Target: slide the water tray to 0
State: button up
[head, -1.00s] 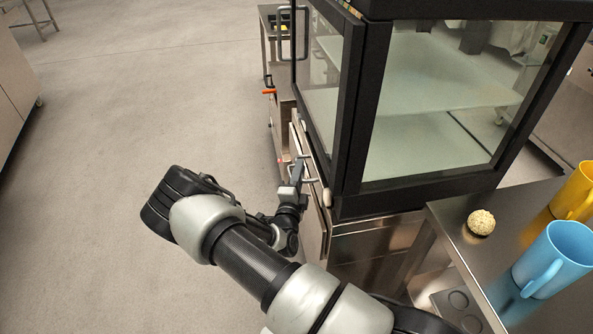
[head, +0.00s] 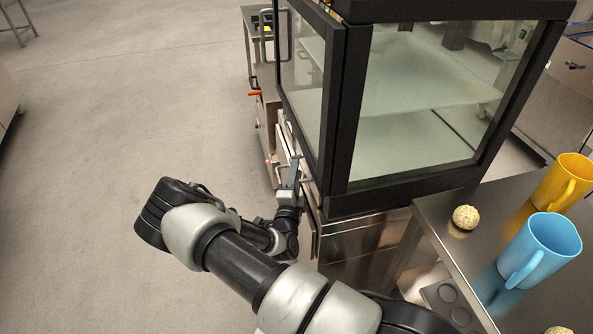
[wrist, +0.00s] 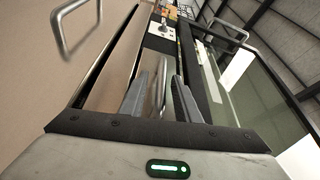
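A dark-framed glass cabinet (head: 345,120) stands on a steel base. A pale steel front (head: 284,142), perhaps the water tray, shows low on the cabinet's left side, largely hidden by the cabinet and my arm. I cannot tell how far out it stands. My gripper (head: 291,176) is beside this side, near a metal handle. In the wrist view my gripper's fingers (wrist: 160,98) are apart, with a bright metal handle bar (wrist: 161,82) showing between them. I cannot tell whether they touch it.
A beige panel with a metal handle (wrist: 75,28) is close on the left in the wrist view. A steel table (head: 455,265) at right bears a blue mug (head: 540,248), a yellow mug (head: 562,183) and a speckled ball (head: 466,217). The floor (head: 120,110) at left is clear.

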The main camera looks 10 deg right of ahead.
jog(key=p+v, duration=0.2)
jog(key=v, duration=1.4)
jog(key=shift+s, duration=0.2)
jog(key=shift+a, duration=0.1)
